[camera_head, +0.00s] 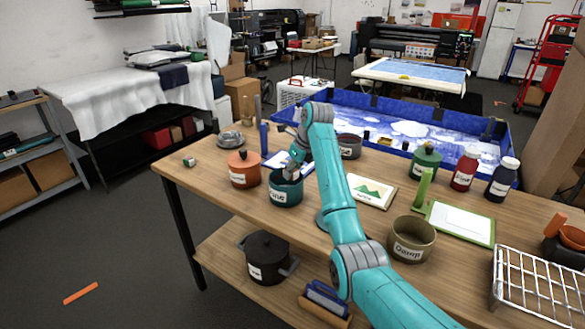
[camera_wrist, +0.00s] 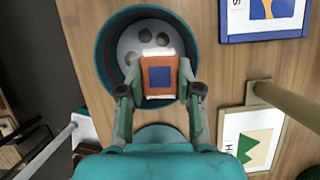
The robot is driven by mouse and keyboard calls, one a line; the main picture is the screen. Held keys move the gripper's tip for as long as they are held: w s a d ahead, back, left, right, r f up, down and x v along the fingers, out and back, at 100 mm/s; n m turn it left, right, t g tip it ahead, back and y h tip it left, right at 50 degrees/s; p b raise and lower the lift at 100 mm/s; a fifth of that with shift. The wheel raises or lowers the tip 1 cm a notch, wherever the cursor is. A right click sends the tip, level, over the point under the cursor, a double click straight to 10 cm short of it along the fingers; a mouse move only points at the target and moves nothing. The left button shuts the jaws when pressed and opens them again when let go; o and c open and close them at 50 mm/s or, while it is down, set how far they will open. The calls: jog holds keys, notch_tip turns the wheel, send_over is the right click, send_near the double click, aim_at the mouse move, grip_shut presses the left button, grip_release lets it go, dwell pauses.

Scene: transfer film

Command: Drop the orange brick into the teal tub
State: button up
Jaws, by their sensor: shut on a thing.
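The teal tub (camera_head: 286,192) stands upright on the wooden workbench, with a white label on its front. In the wrist view its round rim (camera_wrist: 104,52) surrounds a pale round bottom with several darker spots. My gripper (camera_wrist: 160,91) is shut on the orange brick (camera_wrist: 160,76), which has a blue square on its face and whitish ends. The brick shows in front of the tub's opening in the wrist view; its exact height is unclear. In the head view my gripper (camera_head: 293,165) is right above the tub, and the brick is hidden.
An orange lidded pot (camera_head: 244,170) stands close left of the tub. A framed picture (camera_head: 371,191), an olive pot (camera_head: 411,240) and a green-edged board (camera_head: 460,223) are to the right. A blue-walled bin (camera_head: 490,150) lies behind the bench. Bare bench lies in front of the tub.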

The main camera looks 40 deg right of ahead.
jog(key=o, duration=1)
jog(key=v, duration=0.7)
jog(key=shift+r, duration=0.25)
jog(key=shift+s, duration=0.2)
